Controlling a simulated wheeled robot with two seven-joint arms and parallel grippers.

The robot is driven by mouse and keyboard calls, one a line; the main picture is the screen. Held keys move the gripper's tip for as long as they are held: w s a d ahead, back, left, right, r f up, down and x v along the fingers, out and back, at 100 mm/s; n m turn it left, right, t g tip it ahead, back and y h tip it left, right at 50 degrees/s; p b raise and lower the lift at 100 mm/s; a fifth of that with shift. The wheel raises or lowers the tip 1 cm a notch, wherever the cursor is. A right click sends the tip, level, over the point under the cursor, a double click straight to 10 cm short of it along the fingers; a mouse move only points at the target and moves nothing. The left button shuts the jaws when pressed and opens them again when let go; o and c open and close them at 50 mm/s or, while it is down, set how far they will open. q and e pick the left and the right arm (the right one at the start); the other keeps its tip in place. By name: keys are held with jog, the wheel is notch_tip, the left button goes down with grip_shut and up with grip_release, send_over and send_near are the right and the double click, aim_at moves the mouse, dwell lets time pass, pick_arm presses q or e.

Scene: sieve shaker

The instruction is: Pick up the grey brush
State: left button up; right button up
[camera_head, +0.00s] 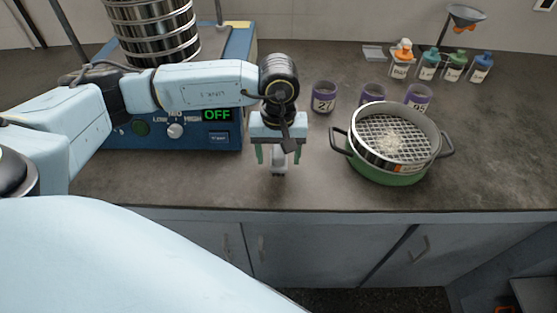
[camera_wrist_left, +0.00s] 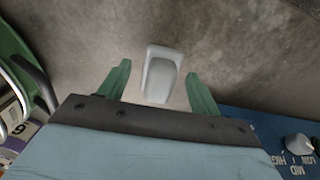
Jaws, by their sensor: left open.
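The grey brush (camera_head: 278,168) lies on the dark countertop (camera_head: 230,185) near its front edge. In the left wrist view the brush (camera_wrist_left: 160,76) is a pale grey rounded block. My left gripper (camera_head: 278,159) is open, with its green fingers pointing down towards the brush. In the wrist view the fingers (camera_wrist_left: 158,82) stand on either side of the brush, with a gap on each side. The brush is not held. My right gripper is not in view.
A blue shaker (camera_head: 225,140) reading OFF, with stacked sieves (camera_head: 150,30), stands left. A green pot (camera_head: 385,178) holding a sieve (camera_head: 410,125) stands right. Purple-labelled jars (camera_head: 323,97) and small bottles (camera_head: 428,65) are behind. Counter between shaker and pot is mostly clear.

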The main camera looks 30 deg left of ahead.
aim_at(279, 151)
pick_arm(q)
jog(key=shift+f, duration=0.6)
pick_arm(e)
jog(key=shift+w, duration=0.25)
